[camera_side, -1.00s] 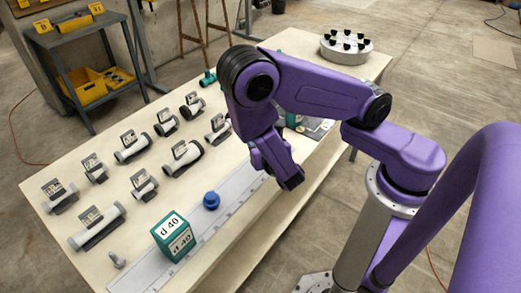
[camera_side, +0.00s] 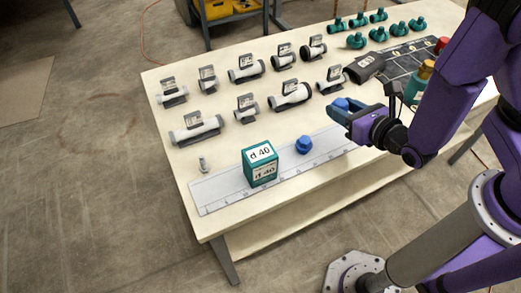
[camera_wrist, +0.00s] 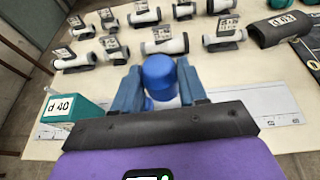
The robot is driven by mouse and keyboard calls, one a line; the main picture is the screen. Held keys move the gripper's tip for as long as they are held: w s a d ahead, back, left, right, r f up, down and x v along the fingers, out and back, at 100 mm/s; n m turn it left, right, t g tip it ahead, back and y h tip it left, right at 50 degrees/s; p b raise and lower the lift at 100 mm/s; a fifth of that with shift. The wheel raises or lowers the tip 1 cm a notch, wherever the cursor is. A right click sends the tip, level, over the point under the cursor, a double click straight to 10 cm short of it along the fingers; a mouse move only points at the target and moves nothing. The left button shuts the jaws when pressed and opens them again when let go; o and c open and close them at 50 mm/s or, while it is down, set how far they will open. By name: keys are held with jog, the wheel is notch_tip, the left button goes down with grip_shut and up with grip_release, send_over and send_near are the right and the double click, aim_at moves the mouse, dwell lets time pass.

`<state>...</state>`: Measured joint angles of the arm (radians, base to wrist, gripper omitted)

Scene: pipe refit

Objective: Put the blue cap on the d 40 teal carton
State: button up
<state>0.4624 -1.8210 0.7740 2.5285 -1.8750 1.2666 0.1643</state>
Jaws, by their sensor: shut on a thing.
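My gripper (camera_side: 350,116) is shut on a blue cap (camera_side: 341,103), held above the table to the right of the carton. In the wrist view the blue cap (camera_wrist: 159,75) sits between the two fingers. The teal carton (camera_side: 261,167), labelled d 40, stands upright on the ruler strip. It also shows at the left of the wrist view (camera_wrist: 88,112). A second blue piece (camera_side: 303,145) lies by the strip, between the carton and my gripper. I cannot make it out in the wrist view.
The ruler strip (camera_side: 222,190) runs along the table's near side. Several grey-white pipes with labels (camera_side: 196,131) stand behind it. A small grey fitting (camera_side: 203,164) is left of the carton. Teal fittings (camera_side: 356,41) and a dark board (camera_side: 402,62) lie at the far right.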

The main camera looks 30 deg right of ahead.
jog(key=s+a+r+n+g+y, duration=0.4)
jog(key=s+a+r+n+y, duration=0.4)
jog(key=s+a+r+y, duration=0.15)
send_over(266, 155)
jog(key=f, duration=0.9)
jog(key=shift+s+d, duration=0.2)
jog(key=shift+w+a+f, duration=0.2)
jog(key=shift+w+f, duration=0.05)
jog(key=shift+f, duration=1.7)
jog(key=o, duration=1)
jog(key=shift+f, duration=0.1)
